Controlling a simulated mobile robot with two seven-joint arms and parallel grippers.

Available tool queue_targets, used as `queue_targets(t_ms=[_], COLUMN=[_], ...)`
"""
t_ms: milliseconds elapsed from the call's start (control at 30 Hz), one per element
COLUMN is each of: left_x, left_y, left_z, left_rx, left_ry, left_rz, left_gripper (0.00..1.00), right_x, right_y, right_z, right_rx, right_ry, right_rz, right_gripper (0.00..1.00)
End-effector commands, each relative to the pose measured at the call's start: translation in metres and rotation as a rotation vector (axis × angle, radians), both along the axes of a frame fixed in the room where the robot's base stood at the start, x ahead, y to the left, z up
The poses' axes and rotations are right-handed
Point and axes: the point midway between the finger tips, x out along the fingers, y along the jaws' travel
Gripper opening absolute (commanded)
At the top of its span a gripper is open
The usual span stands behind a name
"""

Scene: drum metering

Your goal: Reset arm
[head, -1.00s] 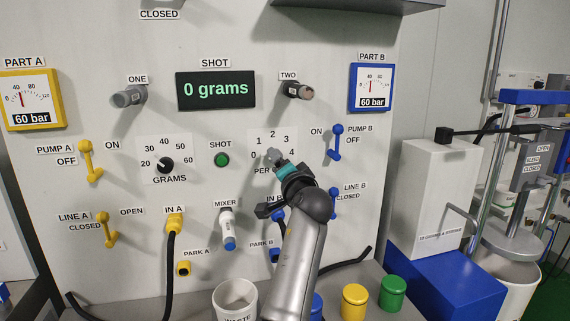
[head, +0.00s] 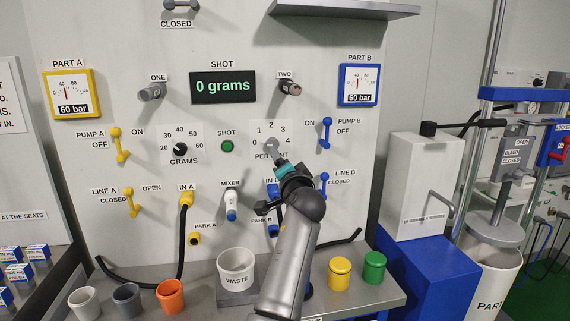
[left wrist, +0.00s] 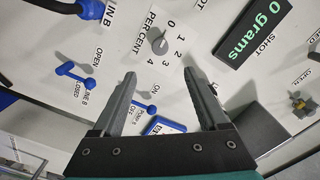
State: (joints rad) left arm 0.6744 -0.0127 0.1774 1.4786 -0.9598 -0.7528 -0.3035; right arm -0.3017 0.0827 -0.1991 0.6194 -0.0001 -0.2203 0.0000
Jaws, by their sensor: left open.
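My left gripper (head: 277,160) is in front of the grey PER CENT knob (head: 270,145) on the panel, its arm rising from the bottom of the head view. In the left wrist view my gripper (left wrist: 168,78) is open with nothing between its fingers. The PER CENT knob (left wrist: 160,43) lies beyond the fingertips, apart from them. The head view does not clearly show the fingertips. The arm partly covers the IN B fitting and PARK B. The shot display (head: 223,86) reads 0 grams. My right gripper is not in view.
A white WASTE cup (head: 236,271) stands left of my forearm. An orange cup (head: 171,295) is further left; yellow (head: 340,272) and green (head: 374,266) containers stand to the right. Blue levers PUMP B (head: 326,132) and LINE B (head: 324,185) stick out right of the gripper.

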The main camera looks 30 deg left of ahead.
Motion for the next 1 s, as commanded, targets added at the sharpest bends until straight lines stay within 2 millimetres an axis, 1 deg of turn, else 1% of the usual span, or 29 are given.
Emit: queue_targets(t_ms=[400, 467, 533, 567, 667, 700, 767, 800, 867, 900, 967, 1000], left_x=[0.0, -0.001, -0.006, -0.01, -0.028, -0.038, -0.055, -0.067, -0.086, -0.099, -0.121, -0.136], left_y=[0.0, 0.0, -0.001, -0.002, -0.006, -0.009, -0.015, -0.021, -0.03, -0.037, -0.047, -0.056], left_z=[0.0, -0.004, -0.014, -0.022, -0.057, -0.075, -0.102, -0.12, -0.146, -0.162, -0.186, -0.201], left_rx=[0.001, -0.005, -0.023, -0.037, -0.107, -0.145, -0.207, -0.249, -0.312, -0.355, -0.419, -0.463], left_ry=[0.001, 0.004, 0.013, 0.02, 0.053, 0.07, 0.101, 0.124, 0.159, 0.185, 0.228, 0.258], left_rz=[0.0, 0.0, 0.0, -0.002, -0.005, -0.009, -0.016, -0.022, -0.03, -0.037, -0.046, -0.052], left_gripper=[0.77, 0.77, 0.77, 0.77, 0.77, 0.77, 0.77, 0.77, 0.77, 0.77, 0.77, 0.77], right_x=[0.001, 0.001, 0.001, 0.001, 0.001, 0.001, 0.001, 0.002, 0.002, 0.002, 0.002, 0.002], right_y=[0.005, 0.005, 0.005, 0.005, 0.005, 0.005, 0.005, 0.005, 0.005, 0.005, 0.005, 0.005], right_z=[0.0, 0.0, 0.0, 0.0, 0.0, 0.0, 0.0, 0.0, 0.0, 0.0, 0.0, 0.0], right_rx=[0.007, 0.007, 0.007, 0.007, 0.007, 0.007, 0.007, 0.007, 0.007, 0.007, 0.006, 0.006], right_ry=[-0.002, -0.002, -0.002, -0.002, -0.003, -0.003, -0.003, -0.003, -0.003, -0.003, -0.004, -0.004], right_rz=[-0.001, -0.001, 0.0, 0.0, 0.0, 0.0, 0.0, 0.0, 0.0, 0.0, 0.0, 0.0], right_gripper=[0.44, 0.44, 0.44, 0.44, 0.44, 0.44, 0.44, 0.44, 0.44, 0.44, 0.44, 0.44])
